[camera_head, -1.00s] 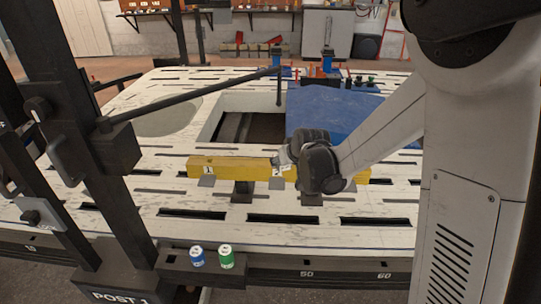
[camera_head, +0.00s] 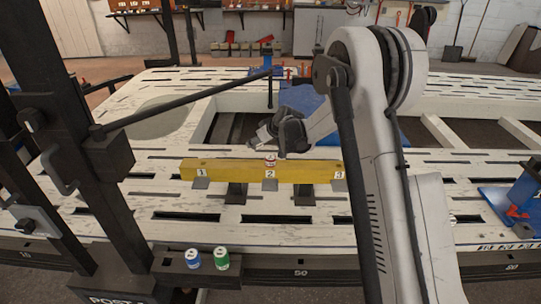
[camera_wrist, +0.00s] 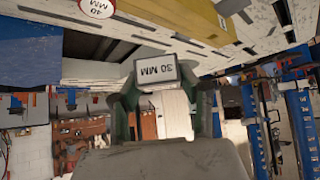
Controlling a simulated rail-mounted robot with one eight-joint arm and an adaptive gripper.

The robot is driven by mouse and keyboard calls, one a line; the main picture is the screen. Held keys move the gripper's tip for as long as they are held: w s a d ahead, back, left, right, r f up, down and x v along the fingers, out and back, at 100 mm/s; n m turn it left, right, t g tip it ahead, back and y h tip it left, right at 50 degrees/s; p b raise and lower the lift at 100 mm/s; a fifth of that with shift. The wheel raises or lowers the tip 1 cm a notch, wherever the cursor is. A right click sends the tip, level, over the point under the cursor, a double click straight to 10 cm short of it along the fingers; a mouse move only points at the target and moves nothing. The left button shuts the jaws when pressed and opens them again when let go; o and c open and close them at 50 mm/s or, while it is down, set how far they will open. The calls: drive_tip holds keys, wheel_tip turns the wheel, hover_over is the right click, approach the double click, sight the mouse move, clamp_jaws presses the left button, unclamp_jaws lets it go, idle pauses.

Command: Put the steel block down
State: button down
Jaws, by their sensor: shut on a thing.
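A small steel-grey block (camera_wrist: 156,71) with a white "30 MM" label is held between my gripper's fingers (camera_wrist: 166,105) in the wrist view. The label reads upside down there. In the head view my gripper (camera_head: 268,136) is above or behind the middle of a yellow beam (camera_head: 225,169). The block shows there as a small pale piece (camera_head: 261,139) at the fingertips. The beam carries tags 1, 2 and 3. A red-and-white round piece (camera_head: 270,160) stands on it above tag 2. The wrist view shows its "40 MM" top (camera_wrist: 97,7).
A blue can (camera_head: 193,258) and a green can (camera_head: 222,258) stand on the dark ledge by the post. A black rod (camera_head: 185,103) reaches from the post over the slotted white bench (camera_head: 130,205). An opening and a blue sheet lie behind the beam.

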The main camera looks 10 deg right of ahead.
drive_tip(key=b, duration=0.2)
hover_over(271, 157)
drive_tip(key=f, duration=0.4)
drive_tip(key=shift+s+a+f, duration=0.1)
drive_tip(key=shift+a, duration=0.1)
drive_tip(key=shift+f+b, duration=0.45)
drive_tip(key=shift+f, duration=1.5)
drive_tip(key=shift+f, duration=0.15)
drive_tip(key=c, duration=1.1)
unclamp_jaws()
